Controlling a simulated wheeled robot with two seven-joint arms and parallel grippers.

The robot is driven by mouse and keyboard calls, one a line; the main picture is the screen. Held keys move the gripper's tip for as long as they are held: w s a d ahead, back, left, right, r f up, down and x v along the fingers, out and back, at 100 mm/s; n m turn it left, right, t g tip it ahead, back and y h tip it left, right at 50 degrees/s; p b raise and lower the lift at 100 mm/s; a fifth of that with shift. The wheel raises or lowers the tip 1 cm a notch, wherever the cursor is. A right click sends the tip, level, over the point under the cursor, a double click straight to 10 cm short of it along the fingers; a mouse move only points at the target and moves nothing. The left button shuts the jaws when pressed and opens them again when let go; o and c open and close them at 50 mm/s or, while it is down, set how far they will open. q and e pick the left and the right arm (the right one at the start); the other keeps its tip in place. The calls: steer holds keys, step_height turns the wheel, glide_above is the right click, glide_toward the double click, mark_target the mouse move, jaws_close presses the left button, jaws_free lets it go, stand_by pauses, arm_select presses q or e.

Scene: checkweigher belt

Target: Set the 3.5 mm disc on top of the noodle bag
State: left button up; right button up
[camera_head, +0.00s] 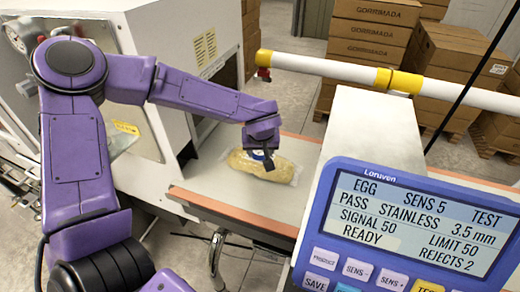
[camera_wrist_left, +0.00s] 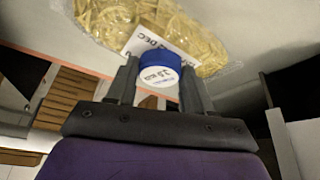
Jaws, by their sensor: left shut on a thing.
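The noodle bag (camera_head: 282,172) is a clear bag of yellow noodles lying on the belt (camera_head: 298,146). In the left wrist view the bag (camera_wrist_left: 190,35) spans the top, with a white printed label. My left gripper (camera_head: 265,160) is right over the bag, pointing down. In the left wrist view my left gripper (camera_wrist_left: 157,88) is shut on the 3.5 mm disc (camera_wrist_left: 158,73), which is blue-sided with a white printed face. The disc overlaps the bag's near edge in that view. I cannot tell whether disc and bag touch. My right gripper is not in view.
A blue display unit (camera_head: 415,225) at front right reads STAINLESS 3.5 mm and READY. A white housing (camera_head: 372,130) stands right of the bag. A white and yellow rail (camera_head: 340,70) crosses behind. Brown cartons (camera_head: 365,45) are stacked at the back.

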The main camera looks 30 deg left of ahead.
arm_select(q)
steer(key=shift+s, duration=0.15)
steer(key=o, duration=1)
steer(key=shift+f, duration=0.1)
steer(key=shift+r, duration=0.2)
steer(key=v, duration=1.2)
steer(key=shift+r+p, duration=0.1)
steer(key=shift+p, duration=0.2)
